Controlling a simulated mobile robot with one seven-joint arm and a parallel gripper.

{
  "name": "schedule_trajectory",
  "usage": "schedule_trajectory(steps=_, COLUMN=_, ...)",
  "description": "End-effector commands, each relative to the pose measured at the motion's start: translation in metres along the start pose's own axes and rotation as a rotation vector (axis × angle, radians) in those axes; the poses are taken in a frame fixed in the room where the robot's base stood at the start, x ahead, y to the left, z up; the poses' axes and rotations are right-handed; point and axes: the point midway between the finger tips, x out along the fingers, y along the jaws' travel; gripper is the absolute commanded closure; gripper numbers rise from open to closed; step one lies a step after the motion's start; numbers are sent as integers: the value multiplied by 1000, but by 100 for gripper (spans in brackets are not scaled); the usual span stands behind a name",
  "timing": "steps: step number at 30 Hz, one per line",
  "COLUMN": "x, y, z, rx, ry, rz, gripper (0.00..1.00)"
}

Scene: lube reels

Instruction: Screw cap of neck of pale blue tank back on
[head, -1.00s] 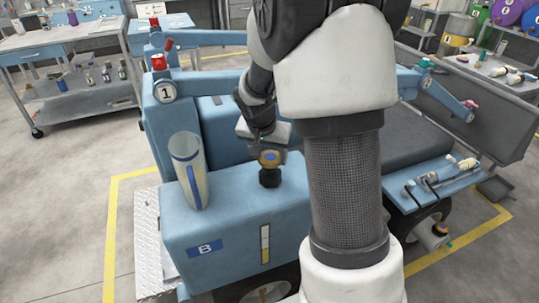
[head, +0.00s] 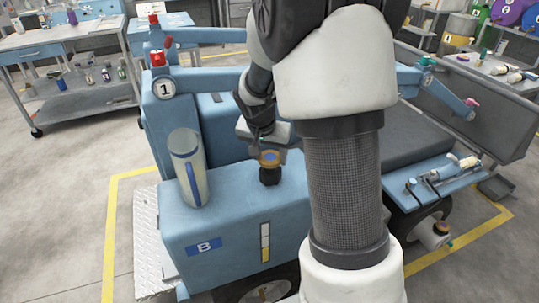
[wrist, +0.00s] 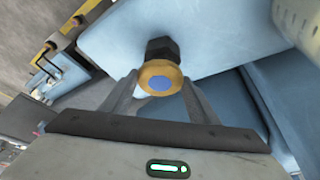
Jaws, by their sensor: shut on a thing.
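The pale blue tank (head: 235,215), marked B, stands in front of me with a black neck (head: 269,177) on its top. A gold cap with a blue centre (head: 270,157) is at the top of this neck, and I cannot tell how far down it is seated. In the wrist view the cap (wrist: 160,78) is between the fingertips of my gripper (wrist: 160,85), in line with the black neck (wrist: 161,48). My gripper is shut on the cap. In the head view my arm hides part of the gripper.
A clear cylinder with a blue band (head: 188,170) stands on the tank's top, left of the neck. Blue posts with red caps (head: 157,58) rise behind. A tool shelf (head: 440,180) is at the right. The floor at the left is clear.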

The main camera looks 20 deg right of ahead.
Motion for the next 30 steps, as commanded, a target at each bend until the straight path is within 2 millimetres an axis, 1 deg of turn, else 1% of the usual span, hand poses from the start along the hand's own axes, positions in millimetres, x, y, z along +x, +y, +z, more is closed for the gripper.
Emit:
schedule_trajectory(steps=5, x=2, y=-1, z=0, rx=23, ry=2, rz=8, gripper=70)
schedule_trajectory(steps=10, x=3, y=-2, z=0, rx=107, ry=3, rz=42, gripper=70)
schedule_trajectory(steps=21, x=1, y=-4, z=-1, rx=404, ry=2, rz=167, gripper=70)
schedule_trajectory(steps=30, x=0, y=-4, z=-2, rx=425, ry=1, rz=175, gripper=70)
